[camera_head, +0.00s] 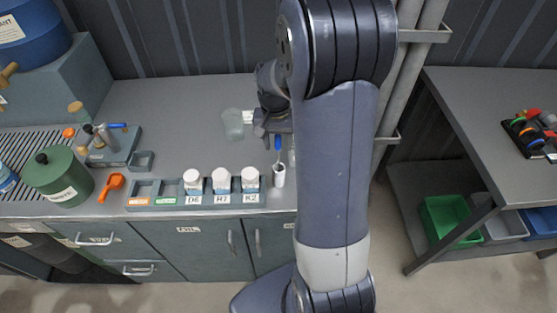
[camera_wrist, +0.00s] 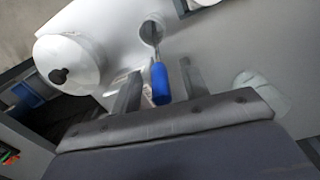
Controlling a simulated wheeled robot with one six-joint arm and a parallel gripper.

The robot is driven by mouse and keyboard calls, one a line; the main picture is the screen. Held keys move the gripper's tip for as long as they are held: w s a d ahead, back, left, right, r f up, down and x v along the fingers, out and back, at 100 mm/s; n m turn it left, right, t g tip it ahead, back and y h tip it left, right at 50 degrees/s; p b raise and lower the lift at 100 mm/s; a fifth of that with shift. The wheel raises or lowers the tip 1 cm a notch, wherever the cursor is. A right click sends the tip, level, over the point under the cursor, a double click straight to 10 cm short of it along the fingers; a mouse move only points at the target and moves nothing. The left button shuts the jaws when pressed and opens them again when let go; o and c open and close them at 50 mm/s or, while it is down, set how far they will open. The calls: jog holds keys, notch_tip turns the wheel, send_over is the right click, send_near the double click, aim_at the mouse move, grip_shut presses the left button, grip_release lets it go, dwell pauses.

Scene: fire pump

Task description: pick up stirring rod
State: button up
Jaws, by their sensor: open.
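The stirring rod has a blue handle (camera_head: 278,143) and a thin grey shaft. It leans in a small white cup (camera_head: 279,176) at the front edge of the bench. In the wrist view, the blue handle (camera_wrist: 159,84) lies between the two fingers of my gripper (camera_wrist: 161,78), with a gap to each side. The cup (camera_wrist: 149,36) shows just beyond the fingertips. In the head view, my gripper (camera_head: 274,128) is behind the cup at the handle, partly hidden by my arm. It is open, and the rod still stands in the cup.
A rack (camera_head: 168,200) with several white-lidded bottles stands left of the cup. A clear beaker (camera_head: 233,125) is left of my gripper. A green pot (camera_head: 57,174) and an orange scoop (camera_head: 111,186) lie further left. A white round lid with a black knob (camera_wrist: 58,76) shows in the wrist view.

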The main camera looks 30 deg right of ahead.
jog(key=shift+f, duration=0.25)
jog(key=shift+c, duration=0.4)
grip_shut()
